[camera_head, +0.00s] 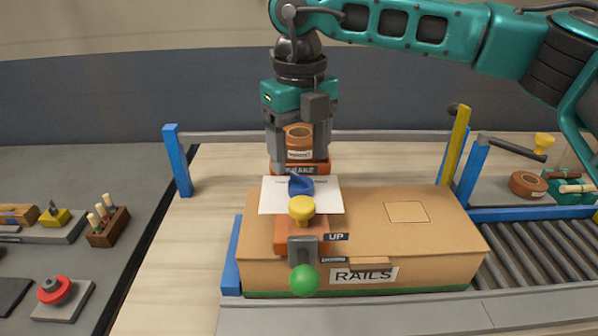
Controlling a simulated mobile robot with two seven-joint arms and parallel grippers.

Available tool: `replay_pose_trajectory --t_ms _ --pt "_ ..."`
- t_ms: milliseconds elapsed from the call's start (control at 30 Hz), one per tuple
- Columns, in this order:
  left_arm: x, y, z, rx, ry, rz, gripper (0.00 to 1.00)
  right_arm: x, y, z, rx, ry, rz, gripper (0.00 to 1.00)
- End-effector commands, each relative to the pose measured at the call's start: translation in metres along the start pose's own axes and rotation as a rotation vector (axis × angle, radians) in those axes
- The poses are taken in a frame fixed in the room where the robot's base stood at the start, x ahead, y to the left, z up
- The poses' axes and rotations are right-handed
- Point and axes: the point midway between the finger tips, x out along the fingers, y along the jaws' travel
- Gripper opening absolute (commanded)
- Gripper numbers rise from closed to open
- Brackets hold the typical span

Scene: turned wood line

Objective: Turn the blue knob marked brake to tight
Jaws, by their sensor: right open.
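The blue knob (301,186) shows just in front of an orange block with a dark label reading BRAKE (300,170). A white card or plate (329,196) shows around the knob; no tight mark is readable, and I cannot tell the knob's setting. My right gripper (298,156) points down behind the knob and is open. Its fingers show on both sides of a brown-orange cylinder with a pale label (299,142); I cannot tell whether the cylinder lies between or behind them. The gripper is apart from the knob in the picture. My left gripper is not in view.
A cardboard box marked RAILS (420,250) fills the front middle. Before it are a yellow knob (302,208), an UP label (336,237) and a green ball handle (304,280). Blue posts (177,160) carry a grey bar behind. Rollers (530,252) lie right.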

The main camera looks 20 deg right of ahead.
Motion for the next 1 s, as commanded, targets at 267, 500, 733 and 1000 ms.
replay_pose_trajectory --t_ms 267,500,733,1000 --pt "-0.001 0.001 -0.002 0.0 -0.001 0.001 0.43 0.041 0.001 0.0 0.0 0.001 0.001 0.69" --pt "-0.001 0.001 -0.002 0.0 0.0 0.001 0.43 0.049 0.001 0.0 -0.001 -0.001 0.001 0.69" --pt "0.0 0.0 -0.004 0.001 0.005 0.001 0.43 0.048 0.001 0.0 -0.001 -0.001 0.001 0.63" --pt "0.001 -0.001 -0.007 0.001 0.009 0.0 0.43 0.048 0.001 0.0 -0.001 -0.001 0.001 0.38"
